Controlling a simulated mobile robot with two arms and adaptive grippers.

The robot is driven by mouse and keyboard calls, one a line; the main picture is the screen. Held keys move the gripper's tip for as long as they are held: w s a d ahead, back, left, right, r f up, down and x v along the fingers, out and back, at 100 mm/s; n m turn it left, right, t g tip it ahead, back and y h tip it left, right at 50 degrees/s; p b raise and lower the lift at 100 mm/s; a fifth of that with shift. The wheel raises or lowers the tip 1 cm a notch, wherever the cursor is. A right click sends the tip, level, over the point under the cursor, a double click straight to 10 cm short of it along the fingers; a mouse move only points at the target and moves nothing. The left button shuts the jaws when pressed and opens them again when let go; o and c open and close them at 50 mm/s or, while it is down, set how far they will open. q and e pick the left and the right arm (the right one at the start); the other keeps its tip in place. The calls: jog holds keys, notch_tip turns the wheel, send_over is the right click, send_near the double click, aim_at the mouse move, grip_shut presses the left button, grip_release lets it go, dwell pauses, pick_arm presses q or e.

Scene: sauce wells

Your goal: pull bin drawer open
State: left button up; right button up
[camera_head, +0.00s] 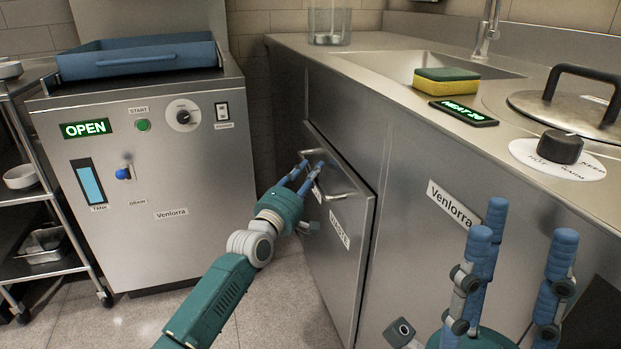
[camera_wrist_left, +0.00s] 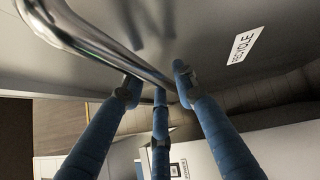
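The bin drawer (camera_head: 341,262) is a steel front in the cabinet's side, with white labels and a bar handle (camera_head: 343,188) near its top. My left gripper (camera_head: 312,166) has its fingertips at the far part of this handle. In the left wrist view the handle bar (camera_wrist_left: 95,42) runs down to the blue fingertips (camera_wrist_left: 157,90), which are apart from each other. I cannot tell whether they press on the bar. The drawer front stands close to the cabinet; a dark line shows along its edge. My right gripper (camera_head: 520,245) is open and empty, fingers up, at the lower right.
A steel machine (camera_head: 155,235) with a blue tray (camera_head: 135,57) stands left. The counter holds a sponge (camera_head: 446,82), a sink and a lidded well (camera_head: 575,112). Floor (camera_head: 285,310) in front of the drawer is clear except for my left arm.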

pick_arm(q)
jog(key=shift+w+d+r, duration=0.1)
jog(key=shift+w, duration=0.1)
grip_shut()
